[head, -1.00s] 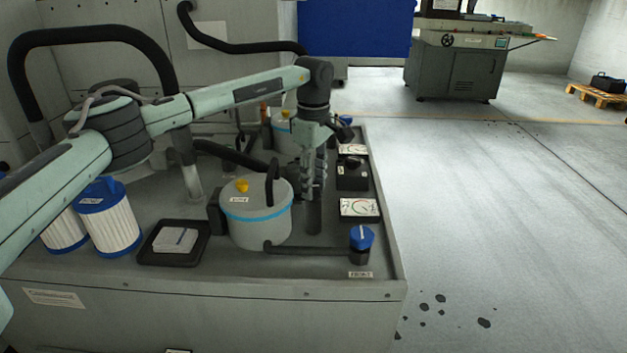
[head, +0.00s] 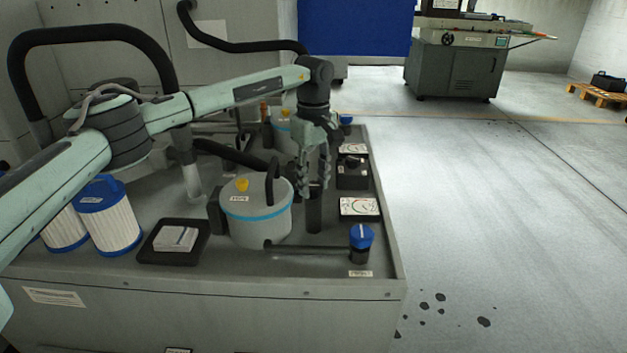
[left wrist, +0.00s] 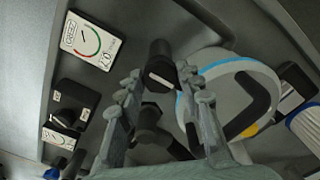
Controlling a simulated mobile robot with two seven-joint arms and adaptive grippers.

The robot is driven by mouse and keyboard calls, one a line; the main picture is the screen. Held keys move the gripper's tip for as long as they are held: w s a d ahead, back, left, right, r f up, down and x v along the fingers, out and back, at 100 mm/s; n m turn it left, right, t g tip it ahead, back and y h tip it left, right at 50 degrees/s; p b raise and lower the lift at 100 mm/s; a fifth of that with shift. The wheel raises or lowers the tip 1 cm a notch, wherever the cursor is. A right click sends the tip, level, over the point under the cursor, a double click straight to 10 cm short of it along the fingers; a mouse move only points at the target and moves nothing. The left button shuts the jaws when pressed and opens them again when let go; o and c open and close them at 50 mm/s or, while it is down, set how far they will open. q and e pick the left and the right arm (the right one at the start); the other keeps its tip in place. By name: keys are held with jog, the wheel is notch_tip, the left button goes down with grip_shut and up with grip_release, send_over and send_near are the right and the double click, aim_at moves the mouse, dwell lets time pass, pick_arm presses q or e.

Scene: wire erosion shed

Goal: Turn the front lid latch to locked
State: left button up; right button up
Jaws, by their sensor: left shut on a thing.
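The front lid latch shows as a black upright post (head: 314,216) just right of the grey front vessel (head: 255,230), which has a blue band and a yellow knob. In the left wrist view its dark top (left wrist: 160,62) carries a white line. My left gripper (head: 314,190) comes down from above, one finger on each side of the post's upper end, and is shut on it. In the left wrist view the fingertips (left wrist: 160,78) flank the post. The exact contact is too small to see. My right gripper is not in view.
A blue-capped valve (head: 361,237) stands at the front right corner. Gauges (head: 359,207) and a black switch box (head: 352,174) line the right edge. A second vessel (head: 283,140) stands behind.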

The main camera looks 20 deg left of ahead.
aim_at(314, 185)
pick_arm(q)
jog(key=o, duration=1.1)
jog(key=shift+o, duration=0.2)
jog(key=shift+r, duration=0.15)
notch_tip(314, 185, up, 12)
